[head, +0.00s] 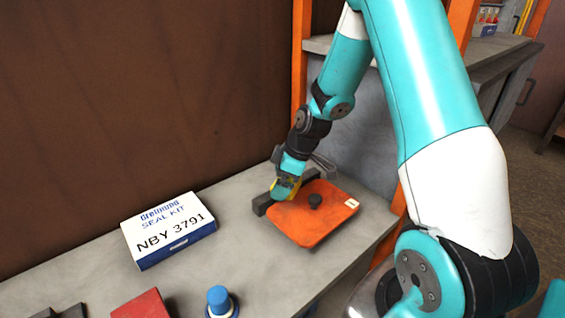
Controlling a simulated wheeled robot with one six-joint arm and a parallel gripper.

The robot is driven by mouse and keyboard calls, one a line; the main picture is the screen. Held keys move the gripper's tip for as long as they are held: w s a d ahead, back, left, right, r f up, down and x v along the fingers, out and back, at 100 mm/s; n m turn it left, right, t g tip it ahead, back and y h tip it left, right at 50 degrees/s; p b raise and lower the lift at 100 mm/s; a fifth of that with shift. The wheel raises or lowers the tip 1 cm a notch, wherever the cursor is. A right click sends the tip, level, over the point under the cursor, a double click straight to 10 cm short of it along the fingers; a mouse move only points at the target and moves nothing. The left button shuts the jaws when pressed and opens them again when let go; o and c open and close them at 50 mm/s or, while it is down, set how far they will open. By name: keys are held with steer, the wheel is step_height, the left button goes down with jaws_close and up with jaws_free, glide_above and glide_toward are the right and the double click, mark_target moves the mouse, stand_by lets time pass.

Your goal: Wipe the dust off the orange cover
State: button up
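The orange cover (325,222) lies flat on the grey bench, a dark round knob (315,201) near its middle and a small pale label (351,203) by its right edge. A faint dull, greyish patch shows on its left part; the dust is hard to make out at this size. My gripper (286,189) points down at the cover's far left edge. A small yellow thing (293,190), perhaps a sponge or cloth, shows at the fingertips and appears held between them. Whether it touches the cover cannot be told. My gripper hides part of the cover's far edge.
A dark bar (262,205) lies along the cover's far side, close to my gripper. A white and blue seal kit box (168,229) stands to the left. A blue-topped knob (219,299) and a red block (143,305) are at the front. Bare bench (250,245) lies between box and cover.

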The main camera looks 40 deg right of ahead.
steer(key=shift+s+r+p, duration=0.15)
steer(key=shift+r+p, duration=0.9)
steer(key=shift+r, duration=0.7)
steer(key=shift+a+f+b, duration=0.1)
steer(key=shift+f+b, duration=0.05)
steer(key=shift+b, duration=0.2)
steer(key=shift+a+f+t+b, duration=0.2)
steer(key=shift+t+b, duration=0.1)
steer(key=shift+b, duration=0.65)
steer(key=shift+w+a+t+b, duration=0.1)
steer(key=shift+w+t+b, duration=0.25)
steer(key=shift+b, duration=0.3)
steer(key=shift+a+r+t, duration=0.1)
steer(key=shift+r+t, duration=0.1)
steer(key=shift+t, duration=0.05)
